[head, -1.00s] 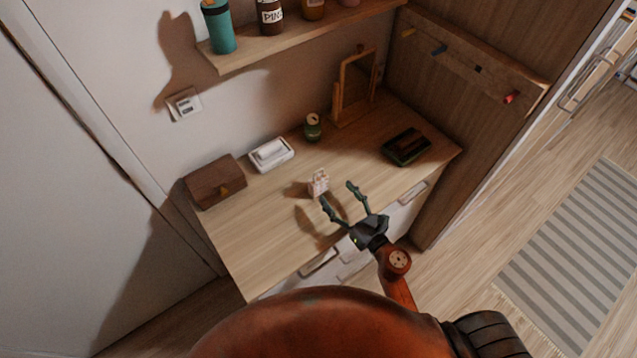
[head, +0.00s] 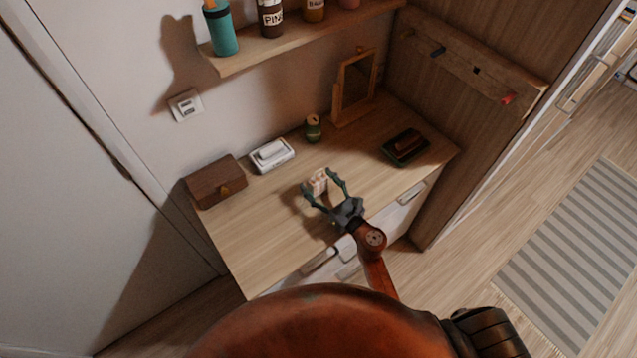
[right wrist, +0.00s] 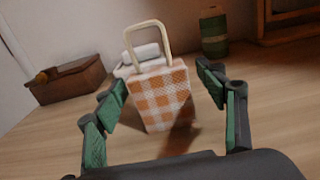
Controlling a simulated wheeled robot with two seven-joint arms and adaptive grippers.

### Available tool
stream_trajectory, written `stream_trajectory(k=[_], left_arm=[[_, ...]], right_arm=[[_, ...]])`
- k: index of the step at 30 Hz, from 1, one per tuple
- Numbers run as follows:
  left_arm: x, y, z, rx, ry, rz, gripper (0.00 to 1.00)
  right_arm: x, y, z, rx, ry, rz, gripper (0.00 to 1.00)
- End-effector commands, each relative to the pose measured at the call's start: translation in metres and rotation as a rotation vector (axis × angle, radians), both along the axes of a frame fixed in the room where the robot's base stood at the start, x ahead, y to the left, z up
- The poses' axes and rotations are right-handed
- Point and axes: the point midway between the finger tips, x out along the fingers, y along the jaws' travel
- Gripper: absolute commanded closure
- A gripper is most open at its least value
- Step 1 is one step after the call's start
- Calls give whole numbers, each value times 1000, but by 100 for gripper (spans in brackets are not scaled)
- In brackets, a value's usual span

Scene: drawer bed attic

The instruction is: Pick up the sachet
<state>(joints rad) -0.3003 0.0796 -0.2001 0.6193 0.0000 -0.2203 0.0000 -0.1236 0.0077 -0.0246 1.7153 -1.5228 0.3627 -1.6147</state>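The sachet (head: 317,181) is a small upright bag with an orange-and-white check and a pale loop handle. It stands on the wooden desk (head: 245,238) and shows in the right wrist view (right wrist: 163,100). My right gripper (head: 319,179) is open, with its green fingers at either side of the sachet. In the right wrist view, gaps show between the sachet and both fingers (right wrist: 162,88). The gripper partly hides the sachet's lower part in the head view. My left gripper is not in view.
A brown box (head: 216,181) is at left and a dark tray (head: 404,146) at right. A shelf (head: 300,37) hangs above. The desk's front left is clear.

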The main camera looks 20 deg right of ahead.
Motion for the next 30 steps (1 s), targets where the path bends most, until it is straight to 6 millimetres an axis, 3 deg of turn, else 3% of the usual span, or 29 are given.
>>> stream_trajectory(k=[19, 30], left_arm=[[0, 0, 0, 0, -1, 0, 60], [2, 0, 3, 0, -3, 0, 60]], right_arm=[[0, 0, 0, 0, 0, 0, 80], [0, 0, 6, -1, -1, 0, 81]])
